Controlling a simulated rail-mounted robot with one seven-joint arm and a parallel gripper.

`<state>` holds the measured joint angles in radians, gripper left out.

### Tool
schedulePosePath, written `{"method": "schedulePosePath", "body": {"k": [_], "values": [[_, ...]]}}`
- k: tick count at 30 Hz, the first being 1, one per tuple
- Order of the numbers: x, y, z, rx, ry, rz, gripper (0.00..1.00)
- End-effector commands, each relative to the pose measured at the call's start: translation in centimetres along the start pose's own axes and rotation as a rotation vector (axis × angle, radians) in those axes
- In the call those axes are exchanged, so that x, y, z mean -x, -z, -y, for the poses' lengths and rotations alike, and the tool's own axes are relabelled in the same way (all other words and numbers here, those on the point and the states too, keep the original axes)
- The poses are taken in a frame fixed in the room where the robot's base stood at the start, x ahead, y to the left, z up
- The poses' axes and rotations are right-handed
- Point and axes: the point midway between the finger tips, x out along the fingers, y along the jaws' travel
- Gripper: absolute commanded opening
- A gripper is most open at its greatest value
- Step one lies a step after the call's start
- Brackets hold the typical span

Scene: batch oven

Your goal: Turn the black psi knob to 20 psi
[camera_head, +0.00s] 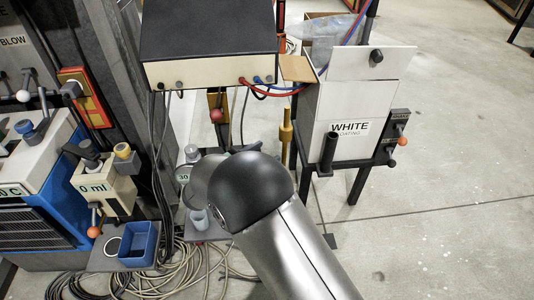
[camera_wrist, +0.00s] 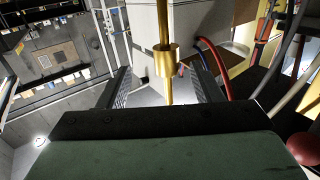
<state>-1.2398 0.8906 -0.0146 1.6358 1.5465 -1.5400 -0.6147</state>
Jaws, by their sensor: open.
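I cannot make out a knob clearly marked psi. In the head view a small display reading 30 (camera_head: 183,178) shows just left of my arm. My arm covers the area right of it, so a knob there is hidden. My gripper (camera_wrist: 163,86) is open in the wrist view, with its two dark fingers spread apart and nothing held. A vertical brass rod with a collar (camera_wrist: 166,60) stands in view between the fingers. I cannot tell how far beyond them it is. In the head view the gripper is hidden behind my arm.
A cream and black box (camera_head: 210,68) with red and blue hoses stands at the back. The WHITE coating bin (camera_head: 349,150) is on the right. A blue tray (camera_head: 138,245) and the 0 ml dispenser (camera_head: 105,190) are on the left. Loose cables lie on the floor.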

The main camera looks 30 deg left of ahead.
Motion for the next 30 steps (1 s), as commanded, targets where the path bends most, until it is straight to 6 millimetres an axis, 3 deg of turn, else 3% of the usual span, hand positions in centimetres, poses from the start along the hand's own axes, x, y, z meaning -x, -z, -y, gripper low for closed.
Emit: {"method": "schedulePosePath", "body": {"k": [3, 9, 22, 26, 30], "values": [[0.9, 1.3, -1.9, 0.002, 0.000, 0.001, 0.59], [1.7, 1.9, -3.8, 0.001, -0.001, 0.000, 0.59], [1.8, 2.0, -4.0, -0.002, 0.005, 0.006, 0.59], [0.9, 2.4, -1.6, -0.021, 0.093, 0.082, 0.59], [-0.1, 2.5, 4.6, -0.048, 0.329, 0.284, 0.59]]}}
